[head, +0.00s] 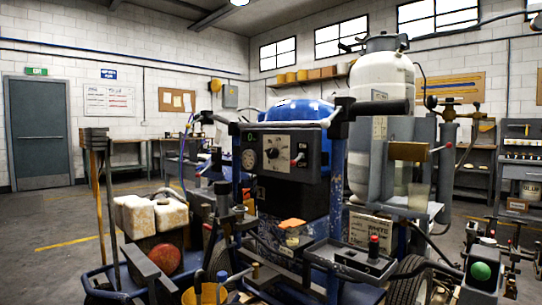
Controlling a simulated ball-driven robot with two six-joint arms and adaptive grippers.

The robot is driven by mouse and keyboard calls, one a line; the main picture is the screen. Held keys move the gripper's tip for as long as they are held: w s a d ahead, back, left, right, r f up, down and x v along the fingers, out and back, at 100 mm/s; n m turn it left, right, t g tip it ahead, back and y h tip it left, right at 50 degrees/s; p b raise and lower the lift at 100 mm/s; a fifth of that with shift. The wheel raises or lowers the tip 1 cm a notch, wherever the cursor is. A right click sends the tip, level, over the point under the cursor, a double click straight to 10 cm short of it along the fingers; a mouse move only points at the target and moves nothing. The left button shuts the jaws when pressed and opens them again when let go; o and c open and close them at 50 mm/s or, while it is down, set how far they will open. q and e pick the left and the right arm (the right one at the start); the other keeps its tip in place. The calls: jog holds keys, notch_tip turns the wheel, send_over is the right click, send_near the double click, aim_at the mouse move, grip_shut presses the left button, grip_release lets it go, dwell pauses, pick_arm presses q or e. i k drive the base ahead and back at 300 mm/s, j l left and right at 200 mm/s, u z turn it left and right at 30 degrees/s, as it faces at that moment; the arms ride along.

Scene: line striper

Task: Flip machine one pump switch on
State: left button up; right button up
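A blue line striper (245,205) stands close in front of me. Its dark control box (313,175) faces me, with a pale panel bearing a gauge (249,159) and a black knob (273,153). At the right of the box is a small switch (297,160) with a red part, between the words ON and OFF. The lever is too small to tell which position it is in. No label reading "machine one" can be made out. I cannot make out either of my grippers in the head view.
A tall white tank (397,85) stands behind the control box on the right. A tray with a red-topped part (374,245) and a green button (480,271) are low at the right. Stained white containers (150,215) and a red disc (165,258) are at left. Open floor lies further left.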

aim_at(292, 163)
jog(key=j+z, duration=0.15)
jog(key=z, duration=1.05)
jog(key=j+z, duration=0.65)
jog(key=j, duration=0.3)
jog(key=k+j+z, duration=0.15)
jog(key=j+z, duration=0.2)
jog(key=k+j+z, duration=0.15)
jog(key=j+z, duration=0.15)
jog(key=j, duration=0.2)
jog(key=k+j, duration=0.2)
jog(key=j, duration=0.2)
jog(key=k+j, duration=0.15)
jog(key=j, duration=0.2)
jog(key=k+j+z, duration=0.1)
jog(key=j, duration=0.3)
jog(key=k+j, duration=0.3)
